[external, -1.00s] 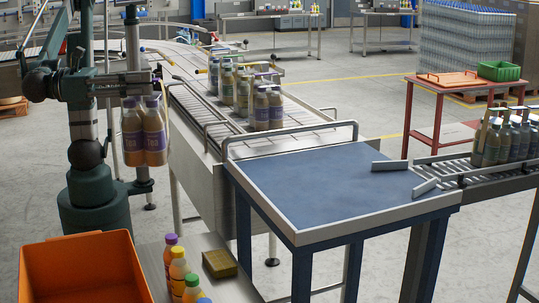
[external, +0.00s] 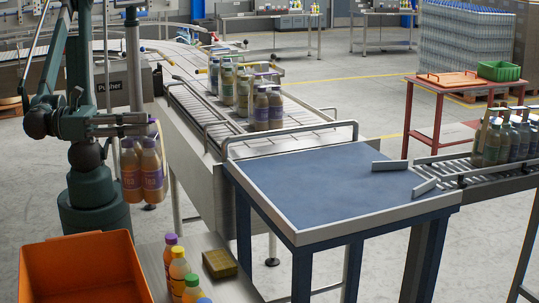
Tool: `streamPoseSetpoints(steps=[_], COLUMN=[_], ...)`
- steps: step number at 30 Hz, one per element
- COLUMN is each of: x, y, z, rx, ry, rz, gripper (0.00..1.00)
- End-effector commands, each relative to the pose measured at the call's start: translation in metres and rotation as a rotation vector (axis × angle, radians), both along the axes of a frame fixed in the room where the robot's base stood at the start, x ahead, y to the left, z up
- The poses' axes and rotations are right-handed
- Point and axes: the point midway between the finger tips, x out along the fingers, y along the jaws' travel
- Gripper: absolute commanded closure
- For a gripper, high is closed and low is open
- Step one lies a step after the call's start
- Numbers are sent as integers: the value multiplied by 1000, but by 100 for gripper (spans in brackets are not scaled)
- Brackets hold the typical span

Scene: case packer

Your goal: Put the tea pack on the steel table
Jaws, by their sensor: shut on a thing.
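The tea pack (external: 143,178), several brown bottles with purple labels and purple caps, hangs upright from my gripper (external: 146,122) at the left, in the air. My gripper is shut on the top of the pack; its fingertips are hard to make out. The steel table (external: 205,245) is at the bottom, below and to the right of the pack. On it stand several bottles with coloured caps (external: 178,268) and a yellow-brown block (external: 219,263). The pack is apart from the table.
An orange bin (external: 85,270) stands at the bottom left, beside the steel table. A blue-topped table (external: 325,190) with a raised rim is at the centre right. A conveyor (external: 205,107) behind carries more bottle packs (external: 262,108).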

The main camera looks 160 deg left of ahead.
Motion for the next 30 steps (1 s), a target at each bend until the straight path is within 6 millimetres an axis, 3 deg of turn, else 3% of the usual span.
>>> streamPoseSetpoints(steps=[9, 18, 30], x=[0, 0, 0], y=[0, 0, 0], z=[-54, -96, -118], rx=[1, 2, 1], ry=[0, -1, 0], rz=[0, 0, 0], gripper=[100, 100, 100])
